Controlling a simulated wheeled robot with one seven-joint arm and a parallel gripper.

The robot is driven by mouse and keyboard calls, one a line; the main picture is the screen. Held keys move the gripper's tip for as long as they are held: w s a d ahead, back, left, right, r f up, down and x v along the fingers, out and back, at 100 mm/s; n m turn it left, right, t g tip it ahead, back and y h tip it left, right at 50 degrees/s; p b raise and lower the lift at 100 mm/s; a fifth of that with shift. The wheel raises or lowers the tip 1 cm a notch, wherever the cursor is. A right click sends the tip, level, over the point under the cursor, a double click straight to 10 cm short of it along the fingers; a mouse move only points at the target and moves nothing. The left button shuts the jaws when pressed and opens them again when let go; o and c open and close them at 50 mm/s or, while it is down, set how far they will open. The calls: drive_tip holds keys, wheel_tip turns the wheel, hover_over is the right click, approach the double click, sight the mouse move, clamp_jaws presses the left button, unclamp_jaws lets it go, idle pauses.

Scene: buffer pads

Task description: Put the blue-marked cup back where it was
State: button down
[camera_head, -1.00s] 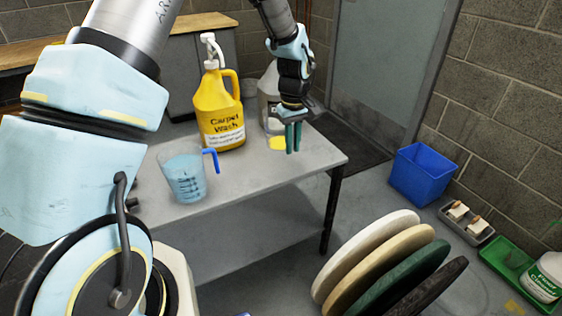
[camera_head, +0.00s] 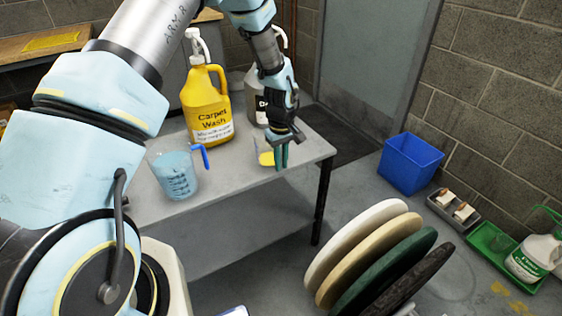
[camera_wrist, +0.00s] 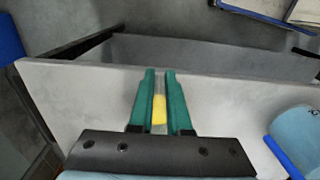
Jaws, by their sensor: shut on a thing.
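My gripper (camera_head: 280,160) is over the near right part of the grey table (camera_head: 235,185), fingers pointing down. Its green fingers (camera_wrist: 160,100) are shut on a small clear cup with yellow in its lower part (camera_head: 265,157). In the wrist view the yellow of the cup (camera_wrist: 159,110) shows between the fingers. Most of the cup is hidden, and no blue mark shows on it. I cannot tell whether its base touches the table. A clear measuring jug with a blue handle and bluish contents (camera_head: 173,176) stands to the left; its blue handle (camera_wrist: 284,158) shows in the wrist view.
A yellow Carpet Wash jug (camera_head: 207,108) and a grey bottle (camera_head: 257,98) stand behind on the table. Round pads (camera_head: 345,240) stand in a row at the front right. A blue bin (camera_head: 410,165) is on the floor. The table front between jug and gripper is clear.

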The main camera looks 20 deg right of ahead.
drive_tip(key=c, duration=0.9)
unclamp_jaws()
drive_tip(key=shift+o, duration=0.2)
wheel_tip(320, 180, up, 12)
drive_tip(key=shift+r+b, duration=0.1)
drive_tip(key=shift+b, duration=0.55)
drive_tip(key=w+a+r, duration=0.1)
drive_tip(key=a+r, duration=0.2)
drive_tip(key=a, duration=0.6)
drive_tip(key=w+a+r, duration=0.1)
drive_tip(key=a+r, duration=0.1)
drive_tip(key=a, duration=0.7)
drive_tip(key=s+a+r+m, duration=0.1)
drive_tip(key=s+a, duration=0.3)
drive_tip(key=a, duration=0.4)
drive_tip(key=s+a+r+m+t, duration=0.1)
drive_tip(key=s+a, duration=0.3)
drive_tip(key=a, duration=0.5)
drive_tip(key=shift+s+a+r+t, duration=0.15)
drive_tip(key=shift+s+r+t, duration=0.15)
drive_tip(key=shift+s+r, duration=0.1)
